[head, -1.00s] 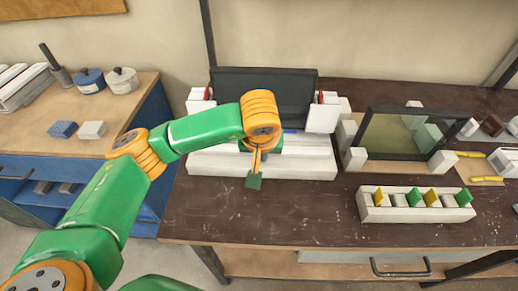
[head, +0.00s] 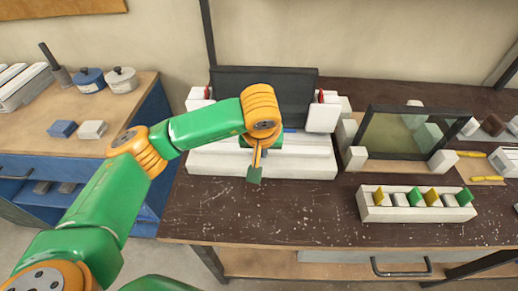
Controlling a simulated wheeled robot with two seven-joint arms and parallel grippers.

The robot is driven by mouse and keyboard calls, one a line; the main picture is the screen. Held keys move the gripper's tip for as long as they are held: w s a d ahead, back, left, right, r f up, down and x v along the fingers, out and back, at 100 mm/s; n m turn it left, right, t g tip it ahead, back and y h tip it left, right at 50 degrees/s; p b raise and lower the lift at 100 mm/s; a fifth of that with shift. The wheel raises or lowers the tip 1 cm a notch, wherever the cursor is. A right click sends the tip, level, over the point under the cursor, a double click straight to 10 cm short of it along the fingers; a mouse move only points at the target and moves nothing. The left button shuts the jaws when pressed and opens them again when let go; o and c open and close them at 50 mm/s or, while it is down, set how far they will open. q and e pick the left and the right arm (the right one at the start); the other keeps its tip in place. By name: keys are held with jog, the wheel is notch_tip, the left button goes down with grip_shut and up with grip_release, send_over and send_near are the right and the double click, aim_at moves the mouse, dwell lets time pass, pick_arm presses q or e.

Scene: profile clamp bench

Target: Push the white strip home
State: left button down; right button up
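A long white profile block (head: 310,170) lies along the back of the dark bench, in front of an upright black panel (head: 285,95). White strip-like surfaces (head: 308,148) run along its top on the right. I cannot tell the white strip apart from the block's own ledges. My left gripper (head: 256,163) points down in front of the block's left half, and my wrist hides part of the block there. A small green flat piece (head: 254,179) shows at its tip. I cannot tell whether the fingers are shut on it. My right gripper is not in view.
White clamp blocks (head: 322,117) with red parts flank the panel. A small blue mark (head: 290,131) shows behind the block. To the right stand a framed glass pane (head: 412,135) and a white rack (head: 418,213) of coloured pieces. The bench front (head: 270,215) is clear.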

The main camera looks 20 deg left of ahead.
pick_arm(q)
jog(key=shift+w+a+b, duration=0.15)
jog(key=shift+w+a, duration=0.1)
jog(key=shift+w, duration=0.65)
jog(key=shift+w+a+b, duration=0.15)
jog(key=shift+w+a, duration=0.1)
jog(key=shift+w, duration=0.6)
jog(key=shift+w+a, duration=0.15)
jog(key=shift+w, duration=0.55)
jog(key=shift+w+a, duration=0.15)
jog(key=shift+w, duration=0.3)
jog(key=shift+s+d, duration=0.2)
jog(key=shift+s, duration=0.2)
jog(key=shift+s+d, duration=0.1)
jog(key=shift+s, duration=0.4)
notch_tip(320, 180, up, 8)
jog(key=p, duration=0.6)
